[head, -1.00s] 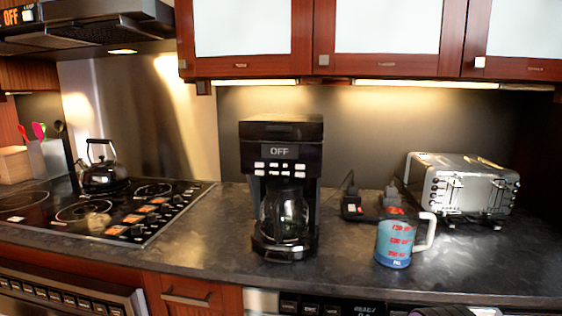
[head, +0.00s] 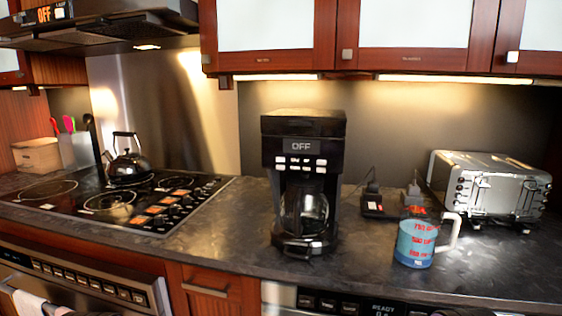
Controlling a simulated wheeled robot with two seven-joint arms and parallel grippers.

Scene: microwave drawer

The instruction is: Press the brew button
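The black coffee maker (head: 303,185) stands upright on the dark counter, near the middle of the head view. A glass carafe (head: 305,212) sits in the machine under the buttons. Neither of my grippers shows in the head view.
A silver toaster oven (head: 490,187) is at the right. The cooktop (head: 120,205) with a kettle (head: 128,160) is at the left. Bare counter (head: 235,235) lies left of the machine.

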